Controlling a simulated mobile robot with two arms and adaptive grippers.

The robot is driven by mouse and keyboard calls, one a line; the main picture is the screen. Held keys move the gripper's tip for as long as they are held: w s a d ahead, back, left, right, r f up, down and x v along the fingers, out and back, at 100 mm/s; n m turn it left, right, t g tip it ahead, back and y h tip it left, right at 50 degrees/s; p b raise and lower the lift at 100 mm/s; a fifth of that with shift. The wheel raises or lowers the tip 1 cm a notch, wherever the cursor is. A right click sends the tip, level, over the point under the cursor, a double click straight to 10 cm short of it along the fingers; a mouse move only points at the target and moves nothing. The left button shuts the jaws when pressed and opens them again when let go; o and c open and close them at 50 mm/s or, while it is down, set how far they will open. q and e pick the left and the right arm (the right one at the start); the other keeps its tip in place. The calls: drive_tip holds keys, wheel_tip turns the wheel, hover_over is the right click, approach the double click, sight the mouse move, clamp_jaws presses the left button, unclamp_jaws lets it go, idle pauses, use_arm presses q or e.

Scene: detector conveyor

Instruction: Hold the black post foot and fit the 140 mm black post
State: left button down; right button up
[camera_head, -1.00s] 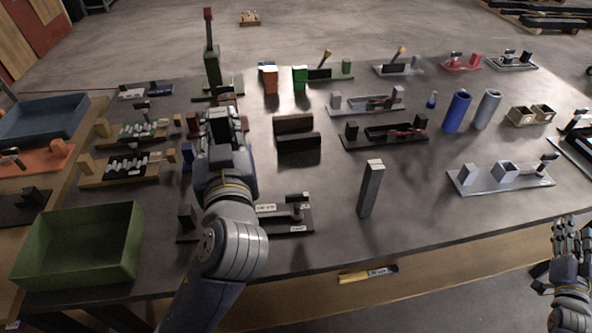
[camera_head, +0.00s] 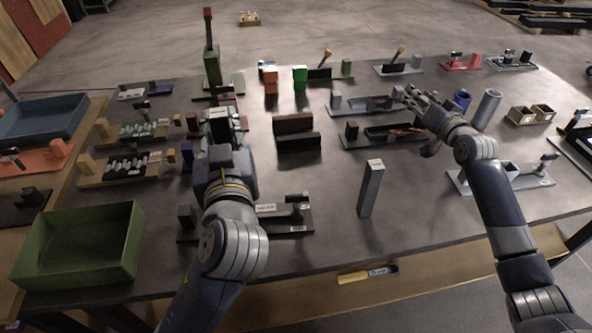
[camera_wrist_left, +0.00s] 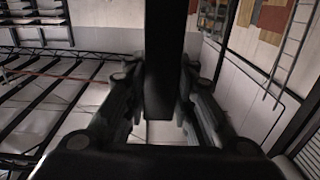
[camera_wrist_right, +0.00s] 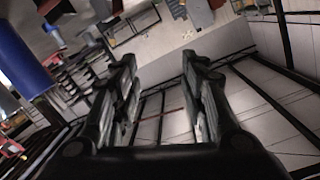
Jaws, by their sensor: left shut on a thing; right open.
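My left gripper (camera_head: 217,140) is over the left-middle of the table. It is shut on a black block, likely the black post foot (camera_wrist_left: 165,70), which shows as a dark bar between the fingers in the left wrist view. In the head view the gripper covers most of it. My right gripper (camera_head: 418,100) is open and empty, above the right-middle of the table beside a dark fixture (camera_head: 360,141). Its fingers stand apart in the right wrist view (camera_wrist_right: 165,90). I cannot tell which piece is the 140 mm black post.
A grey upright block (camera_head: 371,188) stands at front centre. A green bin (camera_head: 80,250) sits at left. The table between the grippers holds dark blocks (camera_head: 296,132).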

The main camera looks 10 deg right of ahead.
drive_tip(key=s+a+n+g+y, duration=0.1)
drive_tip(key=a+n+g+y, duration=0.4)
drive_tip(key=a, duration=1)
drive_tip(key=s+a+n+g+y, duration=0.1)
drive_tip(key=s+a+n+g, duration=0.35)
drive_tip(key=a, duration=1.05)
drive_tip(key=n+g+h, duration=0.7)
drive_tip(key=n, duration=0.6)
hover_over(296, 200)
drive_tip(key=w, duration=0.1)
drive_tip(key=shift+a+f+m, duration=0.2)
drive_tip(key=shift+f+m, duration=0.05)
drive_tip(key=shift+f, duration=1)
drive_tip(key=shift+s+d, duration=0.2)
drive_tip(key=shift+d+f, duration=0.1)
drive_tip(key=shift+f, duration=0.25)
wheel_tip(296, 200, down, 11)
drive_tip(key=shift+f, duration=0.15)
